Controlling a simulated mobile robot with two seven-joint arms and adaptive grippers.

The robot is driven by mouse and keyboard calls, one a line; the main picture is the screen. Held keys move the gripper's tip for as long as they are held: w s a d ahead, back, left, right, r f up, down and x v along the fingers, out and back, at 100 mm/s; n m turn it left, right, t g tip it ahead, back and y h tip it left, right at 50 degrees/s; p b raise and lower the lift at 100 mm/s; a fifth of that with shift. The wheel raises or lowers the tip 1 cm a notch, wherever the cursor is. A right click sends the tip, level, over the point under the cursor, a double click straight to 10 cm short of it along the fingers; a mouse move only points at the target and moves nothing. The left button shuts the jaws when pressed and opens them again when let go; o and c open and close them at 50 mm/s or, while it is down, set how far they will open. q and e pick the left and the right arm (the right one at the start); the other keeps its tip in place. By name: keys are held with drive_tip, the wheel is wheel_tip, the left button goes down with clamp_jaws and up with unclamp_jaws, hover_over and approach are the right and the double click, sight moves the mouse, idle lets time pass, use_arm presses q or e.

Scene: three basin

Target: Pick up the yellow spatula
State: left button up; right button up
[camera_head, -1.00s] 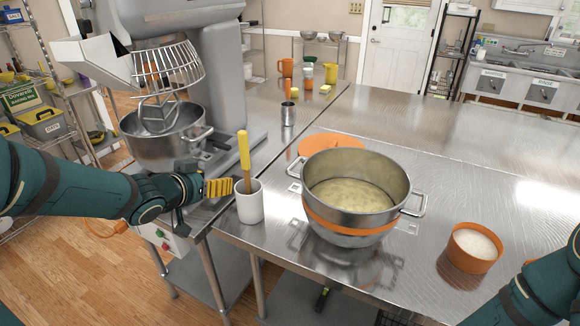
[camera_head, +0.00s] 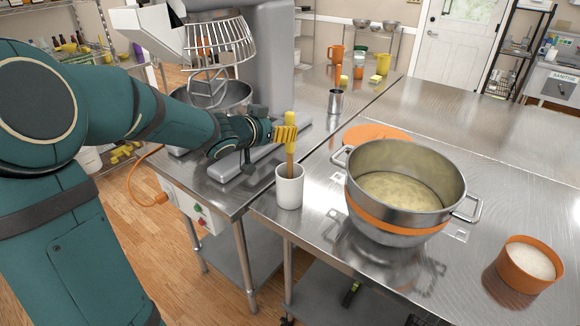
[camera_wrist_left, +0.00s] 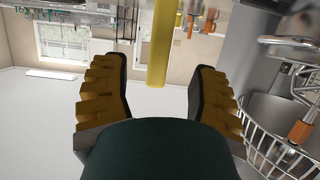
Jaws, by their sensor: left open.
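The yellow spatula (camera_head: 291,148) stands in a white cup (camera_head: 289,188) near the table's front left edge, its handle up and its lower end hidden in the cup. My left gripper (camera_head: 286,134) is at the handle's upper part. In the left wrist view the yellow handle (camera_wrist_left: 159,45) shows between the two spread fingers (camera_wrist_left: 160,95), with a gap on each side. The gripper is open and holds nothing. My right gripper is out of view.
A large steel pot (camera_head: 403,235) with an orange band stands right of the cup. An orange bowl of white contents (camera_head: 527,268) sits further right. A steel tumbler (camera_head: 335,103) stands behind. The mixer (camera_head: 262,60) is close behind my left arm.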

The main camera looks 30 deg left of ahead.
sight(287, 125)
use_arm(q)
drive_tip(key=x, duration=0.2)
drive_tip(key=b+x, duration=0.1)
drive_tip(key=x, duration=0.2)
drive_tip(key=shift+r, duration=0.25)
drive_tip(key=shift+c, duration=0.2)
clamp_jaws()
